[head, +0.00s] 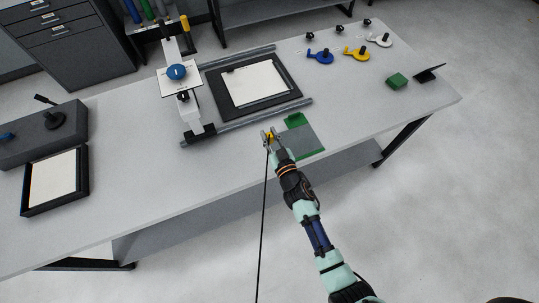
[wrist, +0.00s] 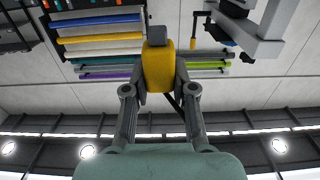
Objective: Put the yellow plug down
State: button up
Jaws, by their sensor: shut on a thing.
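The yellow plug (wrist: 158,68) is held between the two fingers of my gripper (wrist: 158,85) in the wrist view, with a grey tip at its top end. In the head view my gripper (head: 271,135) is at the front part of the table, and a small bit of the yellow plug (head: 270,137) shows between the fingers. The gripper is just left of a green and grey mat (head: 306,143). Whether the plug touches the table cannot be told.
A black-framed white panel (head: 255,86) lies between grey rails behind the gripper. Blue (head: 320,57), yellow (head: 356,54) and white (head: 379,40) handled pieces and a green block (head: 397,81) lie at right.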

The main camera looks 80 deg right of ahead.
notch_tip(320, 180, down, 8)
jog(key=b, duration=0.5)
jog(key=shift+r+b, duration=0.1)
jog(key=shift+b, duration=0.25)
jog(key=shift+r, duration=0.3)
jog(key=shift+f, duration=0.25)
jog(key=o, duration=0.9)
